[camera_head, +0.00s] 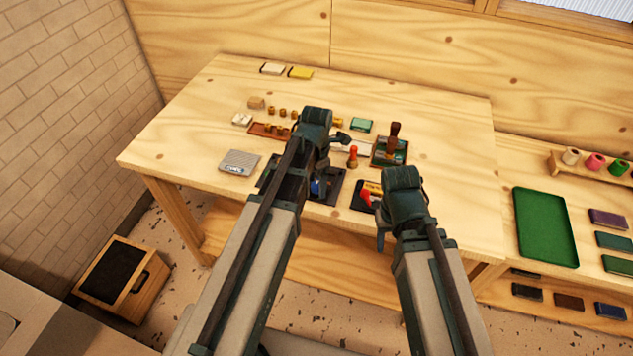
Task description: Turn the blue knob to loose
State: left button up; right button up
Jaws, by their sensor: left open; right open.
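The blue knob (317,187) shows low on a dark device (330,194) near the table's front edge. It is partly hidden behind my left arm, so its setting cannot be read. My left gripper (343,138) is open above the table, farther back than the knob and apart from it in the picture. My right gripper (379,222) is open near the front edge, to the right of the knob. It is mostly hidden by its own wrist. Neither gripper is seen holding anything.
A second dark device (360,203) with red and yellow parts stands beside my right gripper. A red-topped peg (352,157) and a green tray with a brown-handled stamp (394,140) stand behind. A grey pad (240,162) lies left. The table's right side is clear.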

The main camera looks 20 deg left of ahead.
aim_at(317, 185)
pick_arm(q)
jog(key=shift+r, duration=0.15)
notch_tip(317, 185, up, 14)
jog(key=p, duration=1.3)
jog(key=shift+f+p, duration=0.2)
jog(key=shift+p, duration=0.2)
jog(key=s+d+f+m+b, duration=0.4)
jog(key=s+m, duration=0.3)
jog(key=m, duration=0.8)
jog(key=s+d+f+m+y+b, duration=0.1)
jog(key=s+d+f+m+b, duration=0.3)
jog(key=m, duration=1.1)
jog(key=s+d, duration=0.2)
jog(key=shift+s+d+m, duration=0.25)
jog(key=shift+s+m, duration=0.05)
jog(key=shift+s, duration=0.1)
